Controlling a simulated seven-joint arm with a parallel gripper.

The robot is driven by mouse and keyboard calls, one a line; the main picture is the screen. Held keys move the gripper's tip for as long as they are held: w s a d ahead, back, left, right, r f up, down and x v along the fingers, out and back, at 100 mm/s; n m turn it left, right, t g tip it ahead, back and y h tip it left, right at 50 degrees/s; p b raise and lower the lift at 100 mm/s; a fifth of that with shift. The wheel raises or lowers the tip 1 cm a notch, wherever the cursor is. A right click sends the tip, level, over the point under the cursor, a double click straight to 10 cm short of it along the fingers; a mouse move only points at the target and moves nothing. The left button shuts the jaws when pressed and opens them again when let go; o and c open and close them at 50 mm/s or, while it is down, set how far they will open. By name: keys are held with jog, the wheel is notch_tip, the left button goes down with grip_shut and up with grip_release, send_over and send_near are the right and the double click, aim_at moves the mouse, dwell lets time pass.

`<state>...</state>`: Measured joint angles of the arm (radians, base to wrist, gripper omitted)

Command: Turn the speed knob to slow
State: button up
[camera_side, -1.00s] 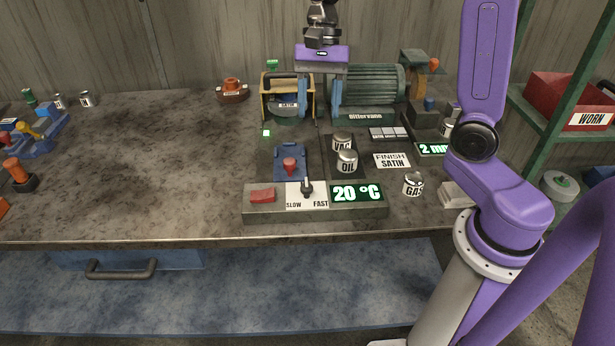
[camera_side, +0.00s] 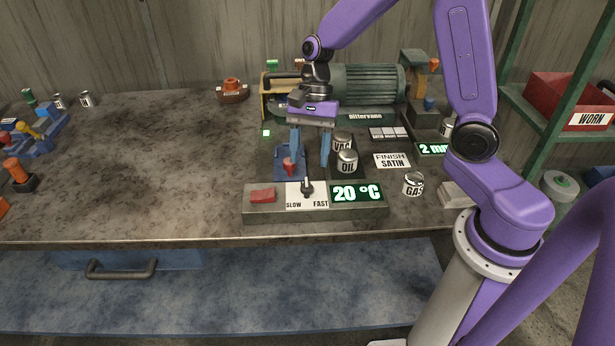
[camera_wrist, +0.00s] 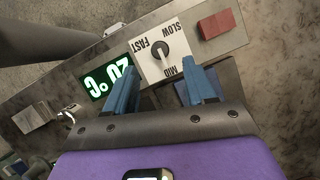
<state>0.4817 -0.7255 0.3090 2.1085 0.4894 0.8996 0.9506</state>
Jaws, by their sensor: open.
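The speed knob (camera_side: 306,187) is a dark knob on a white plate marked SLOW on the left and FAST on the right in the side view. Its light pointer appears to point away from the front edge, between the two words. In the wrist view the knob (camera_wrist: 160,50) stands on the plate (camera_wrist: 150,66) with SLOW, FAST and MID lettering. My gripper (camera_side: 310,167) is open and empty, pointing down, above and a little behind the knob. In the wrist view its blue fingertips (camera_wrist: 158,64) are spread to either side, apart from the knob.
The grey panel (camera_side: 262,215) also carries a red button (camera_side: 262,195) and a 20 °C display (camera_side: 357,194). A blue device with a red knob (camera_side: 290,165) sits behind it. OIL (camera_side: 347,162) and VAC (camera_side: 342,139) cans stand close to the right finger. The bench's left middle is clear.

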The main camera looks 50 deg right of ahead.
aim_at(307, 186)
jog(key=shift+x, duration=3)
grip_shut()
